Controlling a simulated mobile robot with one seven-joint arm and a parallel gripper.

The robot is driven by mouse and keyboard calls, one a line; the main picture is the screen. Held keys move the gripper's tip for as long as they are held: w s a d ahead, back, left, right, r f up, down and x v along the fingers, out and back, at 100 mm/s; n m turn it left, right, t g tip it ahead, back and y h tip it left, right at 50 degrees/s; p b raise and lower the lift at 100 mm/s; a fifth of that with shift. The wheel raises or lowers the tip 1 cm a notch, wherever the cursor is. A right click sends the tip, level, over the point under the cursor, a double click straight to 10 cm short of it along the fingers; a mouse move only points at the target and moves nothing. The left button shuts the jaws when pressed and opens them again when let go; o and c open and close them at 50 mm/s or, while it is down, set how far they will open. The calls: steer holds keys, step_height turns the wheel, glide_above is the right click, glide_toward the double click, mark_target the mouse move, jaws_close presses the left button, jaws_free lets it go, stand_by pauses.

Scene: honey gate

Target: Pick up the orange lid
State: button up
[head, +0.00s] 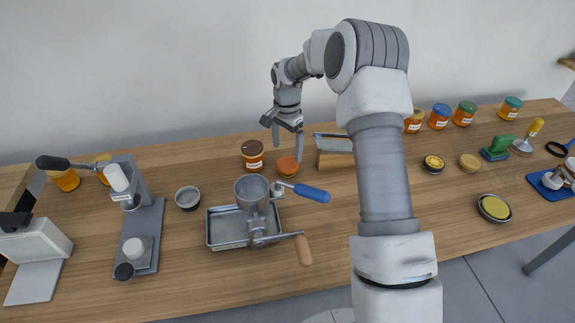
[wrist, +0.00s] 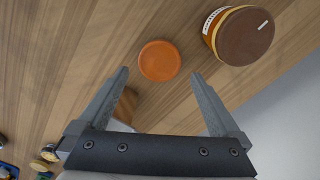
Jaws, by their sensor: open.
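The orange lid (head: 288,166) lies on the wooden table in the head view, beside a jar with a brown lid. It shows as an orange disc (wrist: 159,61) in the wrist view, ahead of the fingers and between their lines. My gripper (head: 287,142) is above the lid in the head view, fingers pointing down. In the wrist view my gripper (wrist: 158,78) is open, with nothing between its fingers. The fingers look apart from the lid.
The brown-lidded jar (head: 252,154) stands close left of the lid. A grey tool with a wooden block (head: 335,155) is close right. A blue-handled tool (head: 311,193) and a metal grinder (head: 252,195) over a tray (head: 226,228) are in front. Several jars line the right back.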

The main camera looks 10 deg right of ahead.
mark_target(286, 164)
step_height(286, 164, down, 5)
steer(key=shift+s+a+f, duration=0.1)
steer(key=shift+a, duration=0.05)
steer(key=c, duration=1.1)
